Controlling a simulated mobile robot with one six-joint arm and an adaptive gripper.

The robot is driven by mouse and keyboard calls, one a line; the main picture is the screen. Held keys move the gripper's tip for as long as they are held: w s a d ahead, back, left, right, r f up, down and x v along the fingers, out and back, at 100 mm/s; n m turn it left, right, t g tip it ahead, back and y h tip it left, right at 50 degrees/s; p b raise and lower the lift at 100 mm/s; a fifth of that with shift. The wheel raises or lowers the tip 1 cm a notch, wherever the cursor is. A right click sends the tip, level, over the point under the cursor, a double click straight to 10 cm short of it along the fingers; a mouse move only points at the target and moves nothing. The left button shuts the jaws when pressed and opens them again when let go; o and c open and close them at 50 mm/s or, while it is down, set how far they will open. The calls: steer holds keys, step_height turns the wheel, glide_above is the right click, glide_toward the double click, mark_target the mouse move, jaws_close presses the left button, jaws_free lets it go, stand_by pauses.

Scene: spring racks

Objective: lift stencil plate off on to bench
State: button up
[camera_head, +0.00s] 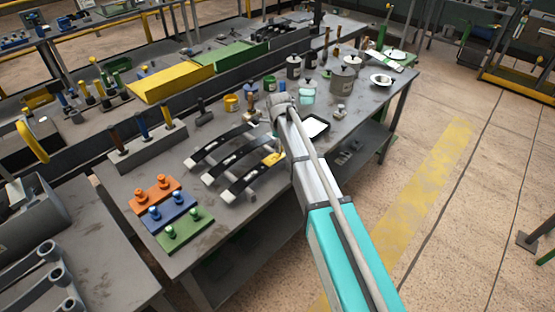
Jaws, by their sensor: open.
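Several dark curved spring leaves (222,145) lie side by side on the grey bench (150,248). A small yellow plate-like piece (272,158) rests at the right end of one of them, left of my arm. It looks like the stencil plate, but I cannot be sure at this size. The end of my arm with my gripper (281,104) is above the bench, up and slightly right of the yellow piece and apart from it in the picture. The fingers are mostly hidden by the wrist and arm. Nothing is seen held.
Orange (155,194), blue (169,214) and green (184,230) blocks with knobs sit at the front left. A tool holder (148,147) stands behind them. A dark tray with a white sheet (316,127) and a grey pot (342,84) are right of my wrist. Bare bench lies around the blocks.

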steer(key=shift+w+f+b, duration=0.15)
steer(key=shift+f+b, duration=0.95)
steer(key=shift+f, duration=0.3)
jaws_close()
steer(key=shift+r, duration=0.2)
steer(key=shift+r+p, duration=0.75)
steer(key=shift+p, duration=0.2)
steer(key=s+d+r+p, duration=0.9)
steer(key=s+r+p, duration=0.2)
